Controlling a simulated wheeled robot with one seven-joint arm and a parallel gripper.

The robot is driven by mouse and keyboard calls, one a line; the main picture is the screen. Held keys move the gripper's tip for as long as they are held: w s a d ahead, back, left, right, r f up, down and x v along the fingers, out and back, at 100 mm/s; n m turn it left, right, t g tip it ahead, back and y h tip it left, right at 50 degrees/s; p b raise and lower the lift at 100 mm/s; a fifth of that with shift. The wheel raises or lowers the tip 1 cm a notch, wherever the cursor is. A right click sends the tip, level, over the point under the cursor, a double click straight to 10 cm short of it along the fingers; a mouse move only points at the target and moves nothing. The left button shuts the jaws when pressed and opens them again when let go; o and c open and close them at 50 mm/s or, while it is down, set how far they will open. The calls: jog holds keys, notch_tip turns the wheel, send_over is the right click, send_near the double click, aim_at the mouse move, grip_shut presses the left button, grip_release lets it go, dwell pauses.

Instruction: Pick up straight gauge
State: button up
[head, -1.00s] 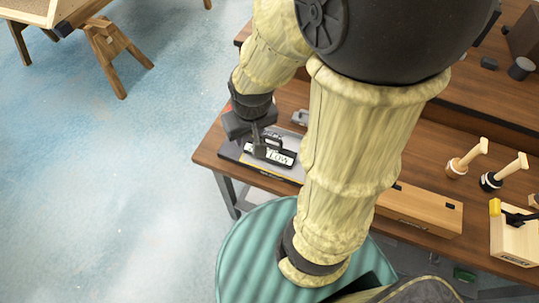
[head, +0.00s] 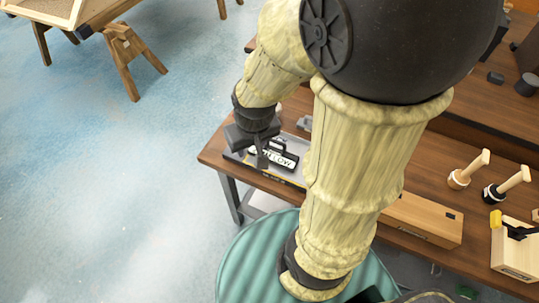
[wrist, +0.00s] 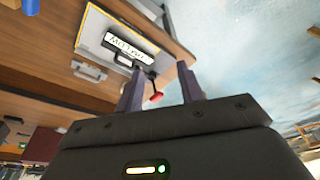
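A black block with a handle and a white lettered label (head: 277,156) lies on a grey tray (head: 236,154) at the table's left corner. It also shows in the wrist view (wrist: 127,46). A grey piece with a handle (wrist: 89,69) lies beside it. I cannot tell which piece is the straight gauge. My gripper (head: 262,158) is by the labelled block, over the tray in the head view. In the wrist view my gripper (wrist: 160,75) has its two fingers apart, with nothing held. A small red-tipped dark part (wrist: 155,97) shows between the fingers; whether they touch it is unclear.
The wooden table (head: 212,153) runs right, with a long wooden box (head: 425,218), two wooden-handled tools (head: 470,168) and a wooden block with a yellow part (head: 515,245). My arm hides the table's middle. A wooden trestle (head: 130,55) stands at upper left; floor between is clear.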

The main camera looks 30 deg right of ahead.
jog(key=w+a+f+n+g+h+b, duration=0.1)
jog(key=w+f+n+g+h+b, duration=0.15)
jog(key=f+n+b, duration=0.35)
jog(key=w+f+n+g+h+b, duration=0.25)
jog(key=f+n+b, duration=0.2)
jog(key=f, duration=0.35)
jog(key=w+a+f+n+t+h+b, duration=0.3)
jog(key=w+a+f+n+h+b, duration=0.2)
jog(key=w+n+h+b, duration=0.3)
jog(key=shift+w+h, duration=0.7)
jog(key=shift+h, duration=0.1)
jog(key=x, duration=1.1)
jog(key=shift+w+d+f, duration=0.15)
jog(key=shift+w+d, duration=0.05)
jog(key=shift+d+f, duration=0.1)
jog(key=shift+d, duration=0.2)
